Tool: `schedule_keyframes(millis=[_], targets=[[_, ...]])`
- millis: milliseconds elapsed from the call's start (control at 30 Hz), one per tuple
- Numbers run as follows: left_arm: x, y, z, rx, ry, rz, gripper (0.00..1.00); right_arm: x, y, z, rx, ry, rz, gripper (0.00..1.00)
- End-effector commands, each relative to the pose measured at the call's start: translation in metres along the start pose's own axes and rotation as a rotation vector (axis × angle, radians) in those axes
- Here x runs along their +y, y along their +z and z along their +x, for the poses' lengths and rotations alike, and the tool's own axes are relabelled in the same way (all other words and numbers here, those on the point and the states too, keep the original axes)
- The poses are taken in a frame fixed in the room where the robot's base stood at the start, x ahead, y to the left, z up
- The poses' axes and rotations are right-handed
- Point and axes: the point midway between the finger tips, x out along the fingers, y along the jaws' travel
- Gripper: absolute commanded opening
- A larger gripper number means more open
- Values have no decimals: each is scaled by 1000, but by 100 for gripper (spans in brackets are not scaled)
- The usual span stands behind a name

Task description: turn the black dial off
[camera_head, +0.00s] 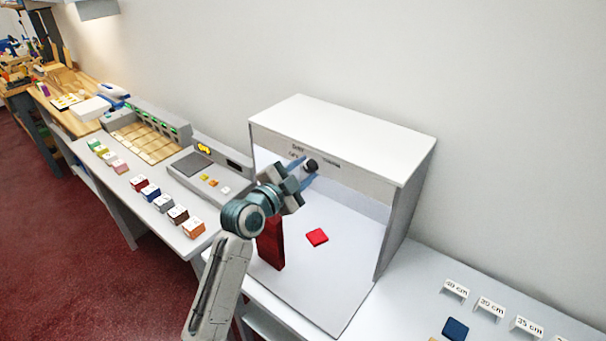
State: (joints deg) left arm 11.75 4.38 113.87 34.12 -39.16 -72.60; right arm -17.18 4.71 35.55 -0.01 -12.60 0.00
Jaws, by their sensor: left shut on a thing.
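The black dial (311,165) is on the front upper panel of a white light booth (345,133), below small printed labels. My left gripper (309,168) reaches up to it, with its blue fingers on either side of the dial, shut on it. The dial's pointer direction is too small to read. My right gripper is not in view.
Inside the booth a red square swatch (317,237) lies on the floor, and a red upright panel (271,243) stands behind my arm. Several coloured blocks line the counter at left. Distance signs (455,289) and a blue swatch (455,329) are at lower right.

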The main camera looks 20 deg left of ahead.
Motion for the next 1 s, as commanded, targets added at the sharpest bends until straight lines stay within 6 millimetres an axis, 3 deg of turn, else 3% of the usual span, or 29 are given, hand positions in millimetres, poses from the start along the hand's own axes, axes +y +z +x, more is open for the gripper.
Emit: schedule_keyframes(millis=[600, 1000], targets=[[1, 2, 0, -2, 3, -547, 11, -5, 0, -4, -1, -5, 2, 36], [1, 2, 0, -2, 3, -723, 11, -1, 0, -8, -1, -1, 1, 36]])
